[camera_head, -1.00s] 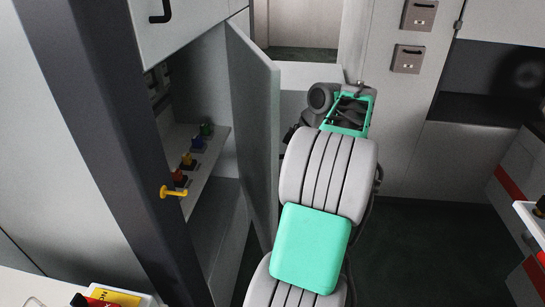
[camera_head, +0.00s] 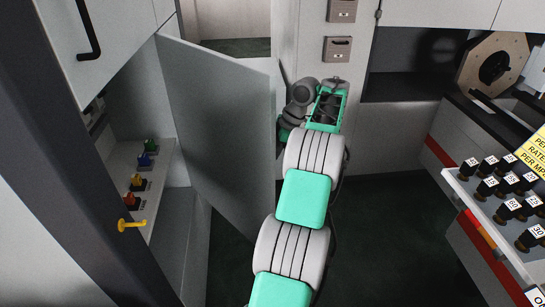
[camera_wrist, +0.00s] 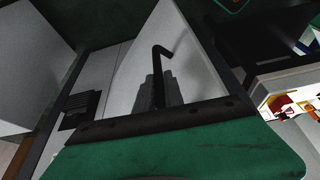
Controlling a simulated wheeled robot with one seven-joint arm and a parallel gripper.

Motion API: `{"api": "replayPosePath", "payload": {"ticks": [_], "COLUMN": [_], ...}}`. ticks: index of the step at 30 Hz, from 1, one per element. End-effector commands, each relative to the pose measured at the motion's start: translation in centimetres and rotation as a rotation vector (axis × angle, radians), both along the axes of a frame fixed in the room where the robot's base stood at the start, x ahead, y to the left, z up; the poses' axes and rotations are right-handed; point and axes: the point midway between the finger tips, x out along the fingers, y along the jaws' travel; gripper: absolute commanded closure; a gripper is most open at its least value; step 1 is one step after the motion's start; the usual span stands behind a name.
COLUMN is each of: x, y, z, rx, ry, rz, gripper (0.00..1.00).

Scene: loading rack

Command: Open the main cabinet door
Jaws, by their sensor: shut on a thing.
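The main cabinet door (camera_head: 225,125) is a grey panel on the left in the head view. It stands swung out from the cabinet, which is open to view. My arm reaches the door's far right edge, and the door hides part of my wrist. In the wrist view, the pale door face (camera_wrist: 190,62) carries a black bent handle (camera_wrist: 162,52). My gripper (camera_wrist: 154,92) shows as grey fingers shut on the lower part of this handle. The exact contact is partly hidden by the dark and green wrist parts in front.
Inside the cabinet, a shelf (camera_head: 140,180) holds several coloured knobs. A yellow hook (camera_head: 131,225) sticks out by the dark post. At the right is a panel of numbered black knobs (camera_head: 500,190). Dark floor (camera_head: 380,230) is clear between.

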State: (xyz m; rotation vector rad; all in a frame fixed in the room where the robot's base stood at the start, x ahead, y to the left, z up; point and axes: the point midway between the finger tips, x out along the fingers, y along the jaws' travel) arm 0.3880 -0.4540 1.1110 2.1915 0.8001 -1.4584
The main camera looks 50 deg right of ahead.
Motion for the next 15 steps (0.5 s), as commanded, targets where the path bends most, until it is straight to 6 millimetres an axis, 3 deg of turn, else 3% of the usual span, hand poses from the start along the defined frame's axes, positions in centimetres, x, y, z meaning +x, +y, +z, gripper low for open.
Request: {"api": "replayPosePath", "payload": {"ticks": [9, 10, 15], "x": [0.24, 0.24, 0.1], "y": [-0.16, -0.15, -0.17], "z": [0.44, 0.43, 0.29], "rx": [-0.008, -0.008, -0.006], "ry": [-0.008, -0.008, -0.006], "rz": [-0.001, -0.001, -0.003], "gripper": [1.0, 0.86, 0.73]}}
